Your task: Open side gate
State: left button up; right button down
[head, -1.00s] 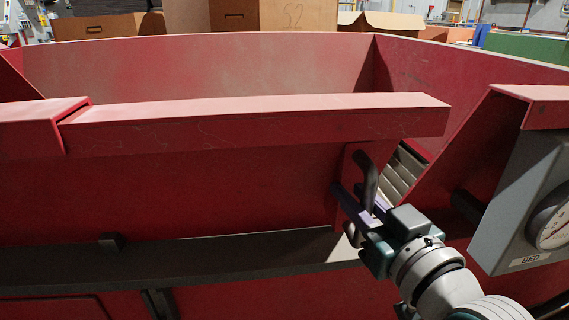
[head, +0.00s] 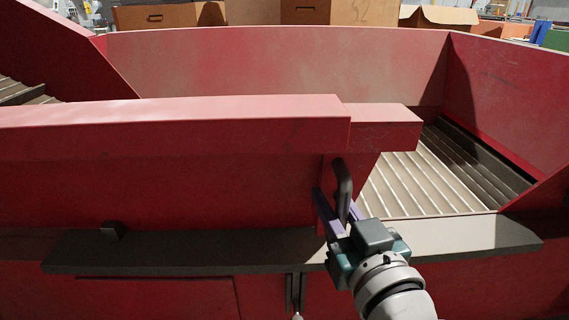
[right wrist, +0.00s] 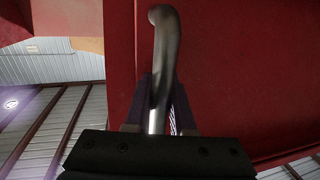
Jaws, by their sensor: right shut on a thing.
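The side gate (head: 200,190) is a red panel in the front wall of a red bin, left of centre in the head view. Its dark curved handle (head: 343,180) stands upright near the gate's right end. My right gripper (head: 336,208) is shut on the handle from the front right. In the right wrist view the handle (right wrist: 163,50) rises between the purple fingers, against the red panel. Right of the gate is a wide gap, with the slatted bed (head: 425,185) showing through it. My left gripper is not in view.
A red top rail (head: 390,128) sticks out past the gate's right end. Cardboard boxes (head: 372,12) stand behind the bin.

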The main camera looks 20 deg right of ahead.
jog(key=shift+w+a, duration=0.1)
jog(key=shift+a, duration=0.35)
jog(key=c, duration=0.8)
grip_release()
jog(key=shift+o, duration=0.2)
jog(key=s+p, duration=0.3)
jog(key=s, duration=0.7)
jog(key=shift+a, duration=0.15)
